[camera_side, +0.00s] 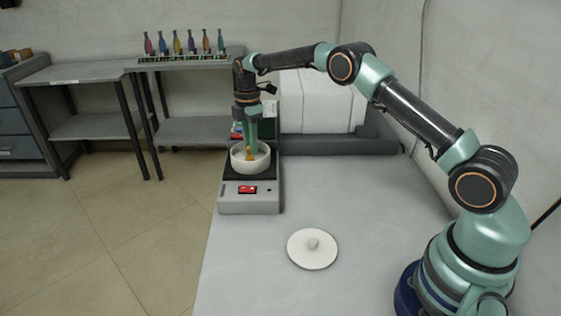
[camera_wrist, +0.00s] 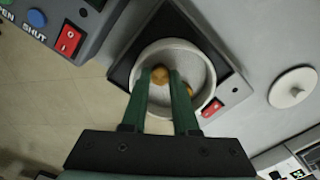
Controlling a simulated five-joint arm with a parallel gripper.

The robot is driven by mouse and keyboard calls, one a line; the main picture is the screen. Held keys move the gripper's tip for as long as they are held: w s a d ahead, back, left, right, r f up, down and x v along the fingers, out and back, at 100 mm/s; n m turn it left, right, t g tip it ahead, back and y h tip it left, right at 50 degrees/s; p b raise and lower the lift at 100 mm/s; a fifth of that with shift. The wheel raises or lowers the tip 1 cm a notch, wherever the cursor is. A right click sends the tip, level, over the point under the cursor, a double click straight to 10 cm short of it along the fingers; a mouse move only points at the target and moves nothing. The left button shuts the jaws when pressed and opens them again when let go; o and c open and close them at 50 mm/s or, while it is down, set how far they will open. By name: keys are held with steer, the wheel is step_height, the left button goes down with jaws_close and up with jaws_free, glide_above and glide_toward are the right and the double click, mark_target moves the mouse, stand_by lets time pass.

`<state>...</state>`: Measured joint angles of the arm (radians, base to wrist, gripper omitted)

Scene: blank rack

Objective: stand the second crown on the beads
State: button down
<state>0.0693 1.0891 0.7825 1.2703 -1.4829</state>
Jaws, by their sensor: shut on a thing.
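My gripper (camera_side: 251,135) points down into a white round bowl (camera_side: 249,168) that stands on a grey device with a dark top. In the wrist view my gripper (camera_wrist: 160,80) is shut on a yellow-brown crown (camera_wrist: 160,74), held between the two green fingertips. A second yellow-brown crown (camera_wrist: 189,89) is inside the bowl (camera_wrist: 211,76), just right of the right finger and partly hidden by it. The bowl's inside looks pale grey; single beads are too small to make out. I cannot tell whether the held crown touches them.
The grey device (camera_side: 248,207) has a red display or switch on its front. A white disc lid with a knob (camera_side: 312,249) lies on the bench. Several coloured bottles (camera_side: 185,43) stand on a rack at the back. A panel (camera_wrist: 68,36) with buttons shows upper left in the wrist view.

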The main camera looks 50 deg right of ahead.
steer(key=shift+f, duration=0.15)
steer(key=c, duration=0.6)
jaws_free()
steer(key=s+a+r+m+t, duration=0.1)
steer(key=s+r+m, duration=0.1)
steer(key=r, duration=0.8)
steer(key=s+r+m+t, duration=0.1)
steer(key=s+r+m, duration=0.15)
steer(key=r, duration=0.75)
steer(key=s+a+r+m+t, duration=0.25)
steer(key=s+m, duration=0.55)
steer(key=s, duration=0.8)
steer(key=s+f+m+t, duration=0.1)
steer(key=s+f+m, duration=0.2)
steer(key=s+f, duration=0.2)
steer(key=s, duration=0.3)
steer(key=shift+s+a+f+m, duration=0.2)
steer(key=shift+a+m, duration=0.05)
steer(key=shift+m, duration=0.1)
